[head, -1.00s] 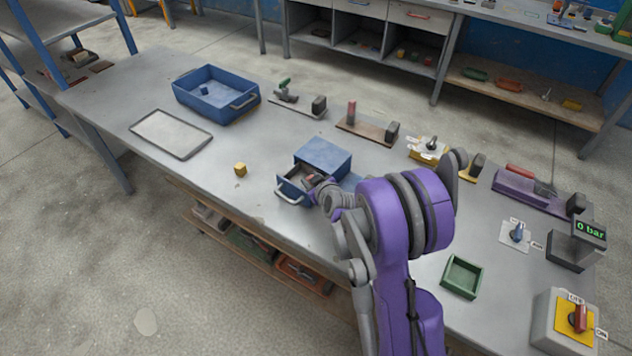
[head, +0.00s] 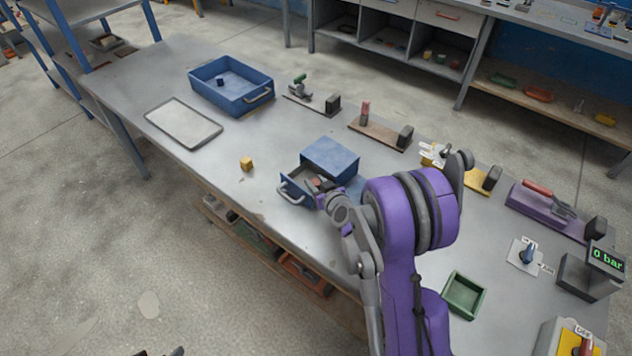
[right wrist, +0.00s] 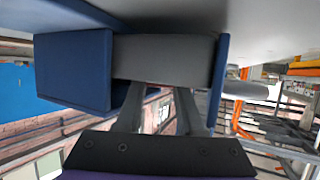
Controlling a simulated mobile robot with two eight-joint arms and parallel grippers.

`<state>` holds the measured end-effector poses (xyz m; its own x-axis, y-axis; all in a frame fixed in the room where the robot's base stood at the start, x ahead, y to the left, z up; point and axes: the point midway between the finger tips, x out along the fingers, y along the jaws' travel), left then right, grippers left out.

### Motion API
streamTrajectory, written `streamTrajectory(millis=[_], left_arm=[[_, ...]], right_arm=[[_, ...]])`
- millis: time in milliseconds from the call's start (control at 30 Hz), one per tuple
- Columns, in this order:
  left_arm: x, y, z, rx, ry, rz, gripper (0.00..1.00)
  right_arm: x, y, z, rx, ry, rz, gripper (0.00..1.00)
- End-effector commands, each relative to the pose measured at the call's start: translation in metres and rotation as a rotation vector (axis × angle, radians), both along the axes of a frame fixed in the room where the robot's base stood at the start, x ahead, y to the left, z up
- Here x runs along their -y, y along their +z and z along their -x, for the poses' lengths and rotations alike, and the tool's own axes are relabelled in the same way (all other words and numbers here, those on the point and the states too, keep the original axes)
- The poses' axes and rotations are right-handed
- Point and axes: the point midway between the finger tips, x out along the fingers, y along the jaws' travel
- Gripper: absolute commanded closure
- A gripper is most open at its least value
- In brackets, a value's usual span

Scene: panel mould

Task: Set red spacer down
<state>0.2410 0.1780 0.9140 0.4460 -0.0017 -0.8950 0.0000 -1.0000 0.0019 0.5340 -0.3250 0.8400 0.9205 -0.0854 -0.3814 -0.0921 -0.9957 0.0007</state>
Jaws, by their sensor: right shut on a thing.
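The blue box (head: 331,157) stands mid-table with its drawer (head: 292,194) pulled open toward the front. My right gripper (head: 319,187) reaches down into the open drawer. It is shut on a small reddish thing, the red spacer (head: 317,182), which shows only in part in the head view. In the right wrist view the fingers (right wrist: 157,108) lie between the blue box (right wrist: 75,70) and the drawer front (right wrist: 218,82); the spacer cannot be made out there. Whether the spacer touches the drawer floor is hidden. Dark tips at the head view's bottom left edge may be my left gripper (head: 160,353).
A green tray (head: 464,294) lies at right. Fixtures with clamps line the back edge. The table between cube and drawer is clear.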

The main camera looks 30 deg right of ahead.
Motion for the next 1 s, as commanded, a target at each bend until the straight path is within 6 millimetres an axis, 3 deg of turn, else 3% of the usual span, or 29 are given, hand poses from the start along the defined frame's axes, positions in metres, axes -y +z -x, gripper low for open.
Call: streamTrajectory(millis=[167,200,233,600,767,1000], left_arm=[[0.0,-0.005,0.001,-0.002,0.0,0.0,0.23],[0.0,-0.004,0.001,-0.002,0.0,0.0,0.23],[0.0,-0.003,0.001,-0.002,0.0,0.0,0.23],[0.0,0.002,0.0,0.001,0.0,0.0,0.23],[0.0,-0.001,0.0,-0.001,0.0,0.0,0.23],[0.0,-0.001,0.0,-0.001,0.0,0.0,0.23]], right_arm=[[0.0,-0.005,0.0,-0.001,-0.001,0.001,1.0],[0.0,-0.004,0.0,-0.001,-0.001,0.001,0.56],[0.0,-0.003,0.0,0.0,-0.001,0.001,0.51],[0.001,0.003,0.0,0.001,-0.001,0.001,0.51],[-0.002,0.01,0.024,0.0,-0.002,0.001,0.51],[-0.006,0.03,0.073,0.0,-0.002,0.0,0.51]])
